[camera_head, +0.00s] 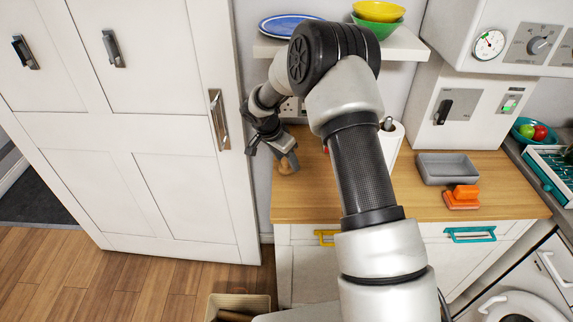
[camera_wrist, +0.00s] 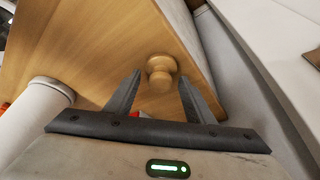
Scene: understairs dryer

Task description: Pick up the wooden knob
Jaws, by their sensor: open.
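The wooden knob (camera_wrist: 161,73) is a small, light-brown turned piece on the wooden counter. In the wrist view it lies between and just beyond the tips of my open gripper (camera_wrist: 160,84), which holds nothing. In the head view the knob (camera_head: 288,164) shows at the left end of the counter, close to the wall. My gripper (camera_head: 270,143) is just above and to the left of it there, partly hidden by its own wrist.
The wooden counter (camera_head: 440,197) carries a paper roll (camera_head: 391,142), a grey tray (camera_head: 447,168) and an orange sponge-like block (camera_head: 462,197). A white door (camera_head: 180,165) stands close on the left. A shelf with a blue plate (camera_head: 285,25) and bowls hangs above.

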